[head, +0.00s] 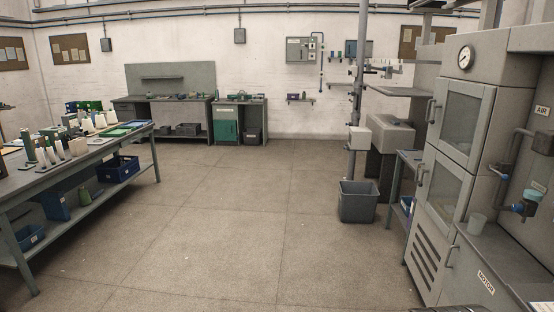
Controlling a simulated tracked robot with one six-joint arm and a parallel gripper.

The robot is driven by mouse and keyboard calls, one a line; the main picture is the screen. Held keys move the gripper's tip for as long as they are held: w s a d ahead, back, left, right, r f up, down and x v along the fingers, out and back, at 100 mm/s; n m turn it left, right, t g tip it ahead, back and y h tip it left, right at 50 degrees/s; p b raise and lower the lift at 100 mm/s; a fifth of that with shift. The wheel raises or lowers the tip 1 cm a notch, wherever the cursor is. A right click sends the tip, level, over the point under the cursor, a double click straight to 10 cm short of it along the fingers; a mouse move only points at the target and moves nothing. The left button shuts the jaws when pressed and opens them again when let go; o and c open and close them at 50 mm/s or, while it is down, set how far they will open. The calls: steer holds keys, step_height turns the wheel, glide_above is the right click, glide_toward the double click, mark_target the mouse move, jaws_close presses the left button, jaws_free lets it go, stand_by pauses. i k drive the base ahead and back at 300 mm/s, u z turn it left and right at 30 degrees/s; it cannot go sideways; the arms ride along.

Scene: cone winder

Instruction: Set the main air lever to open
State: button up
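An AIR label (541,110) is on the grey machine at the right edge. Below it, a dark pipe (521,150) runs down to a valve fitting with blue parts (525,208). I cannot tell which part is the main air lever, nor its position; the parts are small and partly cut off by the picture edge. My gripper is not in view.
The grey machine cabinet (452,160) has glazed doors, a gauge (465,58) and a MOTOR label (486,282). A workbench (70,165) lines the left. The middle floor is clear.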

mark_target(490, 167)
steer(key=z, duration=1.05)
steer(key=i, duration=0.7)
steer(key=u, duration=0.4)
steer(key=i, duration=1.75)
steer(key=z, duration=0.2)
